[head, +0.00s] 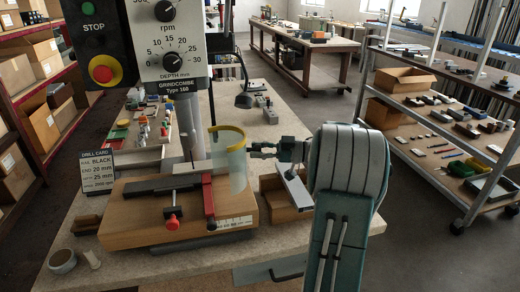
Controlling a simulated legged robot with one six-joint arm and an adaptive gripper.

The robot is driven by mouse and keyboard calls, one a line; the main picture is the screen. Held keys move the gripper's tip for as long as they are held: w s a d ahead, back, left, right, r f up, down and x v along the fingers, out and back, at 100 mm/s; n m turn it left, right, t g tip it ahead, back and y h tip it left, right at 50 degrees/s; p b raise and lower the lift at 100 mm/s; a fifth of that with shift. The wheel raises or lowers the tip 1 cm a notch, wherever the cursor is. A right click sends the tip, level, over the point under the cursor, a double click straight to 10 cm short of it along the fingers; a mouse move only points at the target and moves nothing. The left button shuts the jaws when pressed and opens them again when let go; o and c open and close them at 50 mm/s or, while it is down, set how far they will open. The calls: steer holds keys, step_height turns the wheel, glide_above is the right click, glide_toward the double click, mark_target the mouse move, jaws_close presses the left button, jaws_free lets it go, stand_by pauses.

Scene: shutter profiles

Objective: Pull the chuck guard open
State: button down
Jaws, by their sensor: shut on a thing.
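The chuck guard (238,172) is a clear curved shield with a yellow top rim, at the drill press in the middle of the head view. It stands upright over the right part of the wooden drill base (150,228), with the drill bit (190,142) to its left. My gripper (254,150) comes in from the right and is shut on the right edge of the guard. The fingertips are small in the picture, and their exact grip is hard to make out.
The drill head (172,50) hangs above the base. A red stop rail (208,198) and a drill card (97,174) stand at the base. Shelves (440,120) stand further right.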

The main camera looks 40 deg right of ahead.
steer(key=shift+a, duration=0.15)
steer(key=shift+c, duration=1.7)
jaws_free()
steer(key=v, duration=1.2)
steer(key=shift+d, duration=0.2)
steer(key=shift+w, duration=0.1)
